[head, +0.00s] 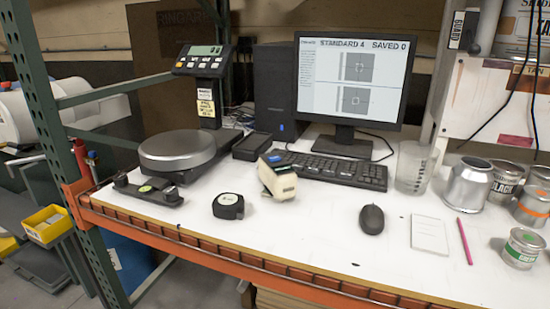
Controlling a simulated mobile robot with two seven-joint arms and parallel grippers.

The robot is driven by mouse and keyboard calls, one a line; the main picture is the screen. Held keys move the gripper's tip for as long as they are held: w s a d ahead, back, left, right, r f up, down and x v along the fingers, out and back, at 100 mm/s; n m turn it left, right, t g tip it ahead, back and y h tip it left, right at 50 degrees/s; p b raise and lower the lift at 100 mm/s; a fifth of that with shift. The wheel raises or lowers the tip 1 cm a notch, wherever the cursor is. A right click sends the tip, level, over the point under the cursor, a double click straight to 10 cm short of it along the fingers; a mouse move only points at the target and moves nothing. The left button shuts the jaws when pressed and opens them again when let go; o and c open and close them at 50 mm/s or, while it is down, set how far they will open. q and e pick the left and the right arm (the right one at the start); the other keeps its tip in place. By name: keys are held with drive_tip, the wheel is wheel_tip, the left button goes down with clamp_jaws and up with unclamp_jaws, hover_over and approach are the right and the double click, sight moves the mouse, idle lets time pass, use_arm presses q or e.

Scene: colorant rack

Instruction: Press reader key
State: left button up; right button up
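A small cream-coloured handheld device (280,186) with a dark top and a blue-green screen stands near the middle of the white bench; it looks like the reader. Its key cannot be made out at this size. A monitor (352,80) behind it reads "STANDARD 4 SAVED 0" above two grey squares. Neither of my grippers shows in the head view.
A black round-cornered item (228,206) and a mouse (372,219) lie either side of the device. The keyboard (330,170) is close behind it. A scale (178,150) stands left, cans (467,185) right. The white bench (310,225) is clear in front.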

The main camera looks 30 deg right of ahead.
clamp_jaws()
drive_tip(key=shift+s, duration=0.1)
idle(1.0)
